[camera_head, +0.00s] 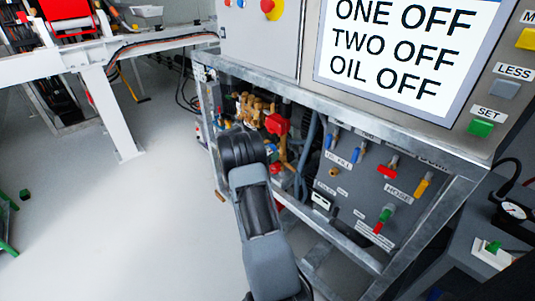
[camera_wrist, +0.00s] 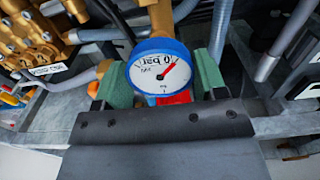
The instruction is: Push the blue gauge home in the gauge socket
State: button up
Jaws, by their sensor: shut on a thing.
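In the wrist view the blue gauge (camera_wrist: 139,79) has a blue rim and a white dial with a red needle, marked in bar. My gripper (camera_wrist: 163,82) has green finger pads on both sides of the gauge and is shut on it. A brass fitting (camera_wrist: 160,17) rises right behind the gauge's top edge. The gauge socket cannot be made out, and whether the gauge is seated in it cannot be told. In the head view my arm reaches into the pump frame and hides the gauge and fingertips.
The grey metal frame (camera_head: 218,70) surrounds the brass pump (camera_head: 252,108), with hoses and pipes close by. A valve panel (camera_head: 345,207) stands to the right, below a display (camera_head: 400,45) reading one, two and oil off.

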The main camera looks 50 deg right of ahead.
jog(key=shift+d, duration=0.5)
jog(key=o, duration=1.3)
jog(key=shift+a, duration=0.1)
